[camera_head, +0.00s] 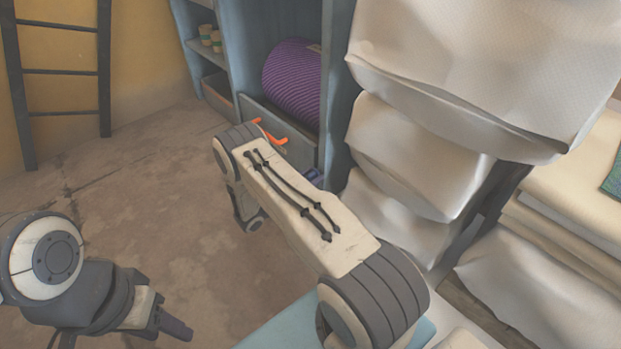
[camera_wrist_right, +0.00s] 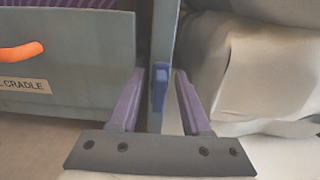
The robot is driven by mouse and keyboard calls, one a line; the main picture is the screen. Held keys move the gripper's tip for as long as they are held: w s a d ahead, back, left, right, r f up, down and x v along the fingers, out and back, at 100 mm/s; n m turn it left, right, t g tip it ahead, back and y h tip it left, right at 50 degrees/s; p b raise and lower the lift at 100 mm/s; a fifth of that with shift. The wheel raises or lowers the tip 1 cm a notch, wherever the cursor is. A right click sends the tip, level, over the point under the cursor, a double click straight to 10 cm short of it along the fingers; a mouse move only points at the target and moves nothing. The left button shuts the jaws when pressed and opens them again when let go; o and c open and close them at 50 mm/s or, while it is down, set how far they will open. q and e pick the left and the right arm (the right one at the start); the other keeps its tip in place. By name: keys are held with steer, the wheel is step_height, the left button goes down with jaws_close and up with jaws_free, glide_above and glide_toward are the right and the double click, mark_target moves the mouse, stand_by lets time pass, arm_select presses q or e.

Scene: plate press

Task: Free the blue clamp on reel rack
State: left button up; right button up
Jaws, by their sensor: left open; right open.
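The blue clamp (camera_wrist_right: 160,88) is a small upright blue piece on the front edge of the grey-blue rack post (camera_wrist_right: 163,30). My right gripper (camera_wrist_right: 159,73) is open, with one purple finger on each side of the clamp in the right wrist view. No contact with it is visible. In the head view my right arm hides most of that gripper, and a small blue-purple patch beside the arm cannot be told apart as clamp or finger. My left gripper (camera_head: 174,326) is open and empty at the lower left, over the floor, far from the rack.
The rack (camera_head: 339,85) holds a purple reel (camera_head: 293,82) above a grey drawer front with an orange handle (camera_wrist_right: 21,53) and a label reading "CRADLE". White draped stacks (camera_head: 408,150) stand close on the right. A dark ladder (camera_head: 60,72) leans at the left. The floor between is clear.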

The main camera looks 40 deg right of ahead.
jaws_close()
steer(key=shift+n, duration=0.3)
steer(key=shift+w+n+p, duration=0.1)
steer(key=shift+n+p, duration=0.45)
steer(key=shift+n, duration=0.35)
steer(key=n, duration=0.3)
steer(key=shift+w+n+p, duration=0.15)
steer(key=shift+n+p, duration=0.15)
steer(key=shift+p, duration=0.1)
steer(key=n, duration=0.3)
steer(key=shift+w+f+n, duration=0.15)
steer(key=shift+f+n, duration=0.05)
steer(key=shift+n, duration=0.1)
steer(key=shift+w+a+f+n, duration=0.1)
steer(key=shift+f+n, duration=0.05)
steer(key=shift+n, duration=1)
steer(key=shift+w+f+n, duration=0.1)
steer(key=shift+n, duration=1.05)
